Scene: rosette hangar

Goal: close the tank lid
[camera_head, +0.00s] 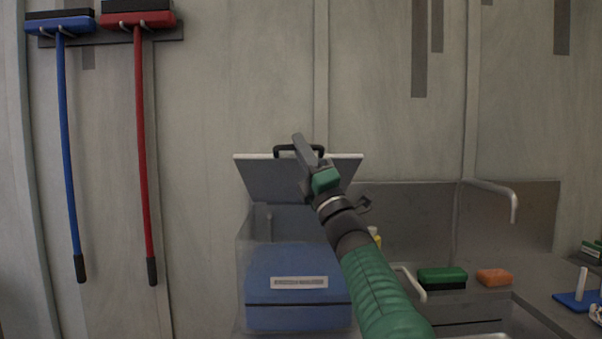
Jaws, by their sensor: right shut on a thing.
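The tank (293,311) is a boxy, partly see-through container with blue inside and a printed label, standing low in the middle of the view. Its grey lid (268,179) stands raised and tilted up at the back, with a pale top edge. A dark handle (283,150) sits on that top edge. My right gripper (303,150) reaches up from the lower right, over the front of the lid. It is shut on the lid handle, though the fingers hide part of the contact. My left gripper is out of view.
A metal sink with a tap (497,191) is at the right. A green brush (442,277) and an orange sponge (494,277) lie on its ledge. A blue brush (577,299) is at the far right. Blue and red squeegees hang on the left wall.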

